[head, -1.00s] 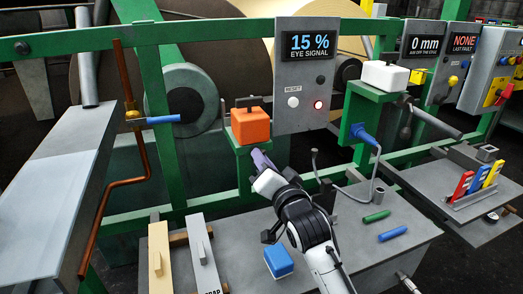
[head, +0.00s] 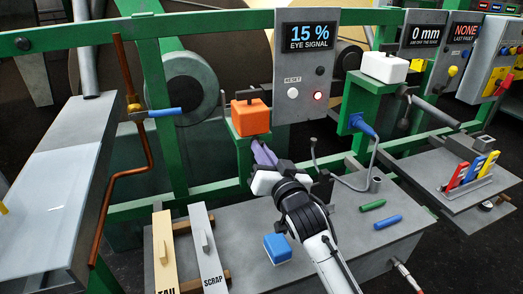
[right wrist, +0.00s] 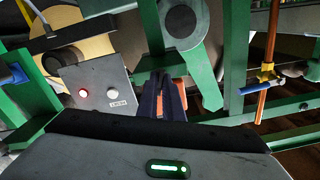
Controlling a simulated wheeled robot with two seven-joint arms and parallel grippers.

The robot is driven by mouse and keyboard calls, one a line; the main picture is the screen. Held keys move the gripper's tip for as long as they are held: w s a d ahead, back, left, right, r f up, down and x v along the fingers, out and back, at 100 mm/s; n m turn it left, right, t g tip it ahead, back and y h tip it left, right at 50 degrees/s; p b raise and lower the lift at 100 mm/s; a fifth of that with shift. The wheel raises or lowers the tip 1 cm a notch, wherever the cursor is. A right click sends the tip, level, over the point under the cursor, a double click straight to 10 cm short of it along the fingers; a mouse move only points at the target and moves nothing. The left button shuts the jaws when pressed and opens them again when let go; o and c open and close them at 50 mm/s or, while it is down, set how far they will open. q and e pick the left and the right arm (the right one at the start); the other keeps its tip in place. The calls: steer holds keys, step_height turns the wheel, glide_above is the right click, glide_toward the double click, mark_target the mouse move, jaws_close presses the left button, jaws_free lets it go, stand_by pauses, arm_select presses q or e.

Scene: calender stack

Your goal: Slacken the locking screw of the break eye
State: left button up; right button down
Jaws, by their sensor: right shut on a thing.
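An orange block (head: 250,117) sits on a green bracket (head: 249,146) below the lit display reading 15 % EYE SIGNAL (head: 308,37). It looks like the break eye. My right gripper (head: 264,153) is at the front of this bracket, just below the block. Its dark purple fingers are closed together, pointing up and away. In the right wrist view the fingers (right wrist: 162,95) stand in front of the orange block (right wrist: 179,90) and cover part of it. The small part between the fingertips, taken to be the locking screw, is hidden. My left gripper is out of view.
A white block (head: 385,67) stands on another green bracket with a blue knob (head: 361,124) and bent rod. The bench (head: 330,235) below carries a blue block (head: 278,248), green and blue rods, and TAIL and SCRAP boards. A copper pipe (head: 138,160) runs at left.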

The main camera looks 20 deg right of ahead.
steer(key=c, duration=1.9)
jaws_free()
steer(key=s+b, duration=0.1)
steer(key=s, duration=0.9)
steer(key=shift+s+d, duration=0.15)
